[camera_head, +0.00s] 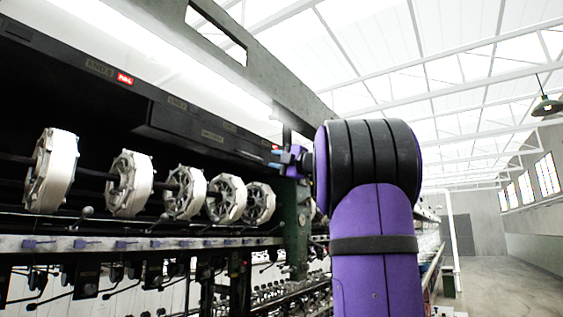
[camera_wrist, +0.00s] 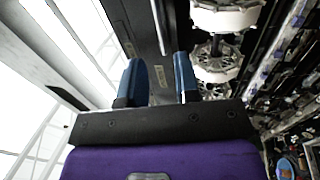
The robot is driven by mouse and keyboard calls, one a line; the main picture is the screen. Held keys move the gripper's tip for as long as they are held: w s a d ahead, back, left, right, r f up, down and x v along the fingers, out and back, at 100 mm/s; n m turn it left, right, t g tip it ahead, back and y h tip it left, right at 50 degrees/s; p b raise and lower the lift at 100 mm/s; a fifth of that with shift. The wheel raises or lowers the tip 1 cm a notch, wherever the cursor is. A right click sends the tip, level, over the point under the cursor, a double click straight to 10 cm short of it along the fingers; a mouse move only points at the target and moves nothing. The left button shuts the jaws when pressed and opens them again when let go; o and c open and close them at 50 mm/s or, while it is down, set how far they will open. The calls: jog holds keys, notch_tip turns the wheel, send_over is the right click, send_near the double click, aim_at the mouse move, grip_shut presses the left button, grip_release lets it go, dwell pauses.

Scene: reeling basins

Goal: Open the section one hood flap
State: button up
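A long dark hood flap (camera_head: 195,131) juts out from the machine's upper front, above the row of reels, and appears closed. A small label on it is too small to read, so I cannot confirm its section number. My gripper (camera_head: 290,158) is by the flap's right end, partly hidden by my purple arm. In the wrist view, my gripper (camera_wrist: 159,82) has its two blue fingers apart with nothing clearly held between them. A dark panel (camera_wrist: 138,30) with a thin pale edge or bar (camera_wrist: 160,25) lies beyond the fingertips; I cannot tell whether they touch.
Several pale reels (camera_head: 128,183) hang below the hood, and they also show in the wrist view (camera_wrist: 226,15). A rail (camera_head: 120,243) with small levers runs under them. A green post (camera_head: 297,225) stands near my arm. The aisle floor (camera_head: 510,285) at right is clear.

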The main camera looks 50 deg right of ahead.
aim_at(255, 157)
jog(key=shift+x, duration=4.8)
jog(key=shift+c, duration=0.3)
grip_shut()
